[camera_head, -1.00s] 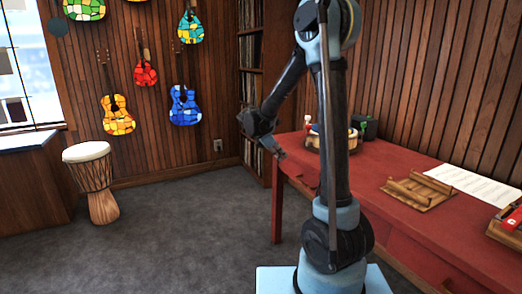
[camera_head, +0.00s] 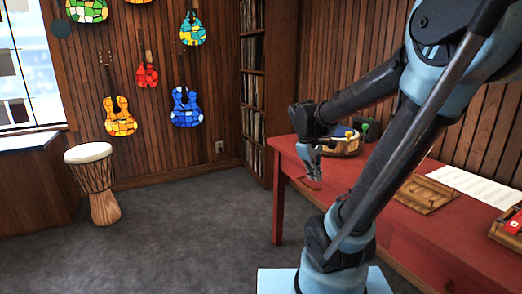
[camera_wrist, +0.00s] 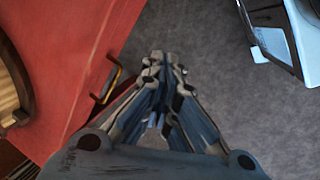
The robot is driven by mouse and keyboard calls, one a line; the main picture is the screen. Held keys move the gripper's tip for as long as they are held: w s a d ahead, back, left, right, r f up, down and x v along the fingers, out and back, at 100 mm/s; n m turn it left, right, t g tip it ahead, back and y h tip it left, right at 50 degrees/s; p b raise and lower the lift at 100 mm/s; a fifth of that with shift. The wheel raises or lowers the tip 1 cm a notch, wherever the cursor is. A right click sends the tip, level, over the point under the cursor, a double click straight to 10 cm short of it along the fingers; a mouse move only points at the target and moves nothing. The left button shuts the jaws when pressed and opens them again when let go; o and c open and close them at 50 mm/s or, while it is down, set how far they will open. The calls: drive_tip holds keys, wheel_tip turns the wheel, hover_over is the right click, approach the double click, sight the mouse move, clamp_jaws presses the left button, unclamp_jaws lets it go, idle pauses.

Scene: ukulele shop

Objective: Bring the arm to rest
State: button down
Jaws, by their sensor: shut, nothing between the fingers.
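My gripper (camera_head: 312,168) hangs at the end of my bent arm, by the front edge of the red table (camera_head: 398,172) near its left end. In the wrist view my gripper (camera_wrist: 164,68) points away from the camera with its fingers together and nothing between them. The red table (camera_wrist: 65,45) fills the left of that view, and grey floor lies under the fingers. A brass handle (camera_wrist: 108,82) shows at the table's edge, left of the fingers.
A round wooden tray (camera_head: 345,146) with small items stands on the table, with a wooden stand (camera_head: 424,194), paper sheets (camera_head: 477,184) and a wooden box (camera_head: 507,230) to the right. A djembe (camera_head: 98,190) stands at the left. The carpet (camera_head: 190,215) between is clear.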

drive_tip(key=s+f+m+y, duration=0.1)
drive_tip(key=s+f+m, duration=0.2)
drive_tip(key=s, duration=0.4)
drive_tip(key=s+f+m+y, duration=0.2)
drive_tip(key=s+f+m, duration=0.2)
drive_tip(key=s+m, duration=0.2)
drive_tip(key=shift+s+a, duration=0.25)
drive_tip(key=shift+s, duration=0.6)
drive_tip(key=shift+f, duration=0.1)
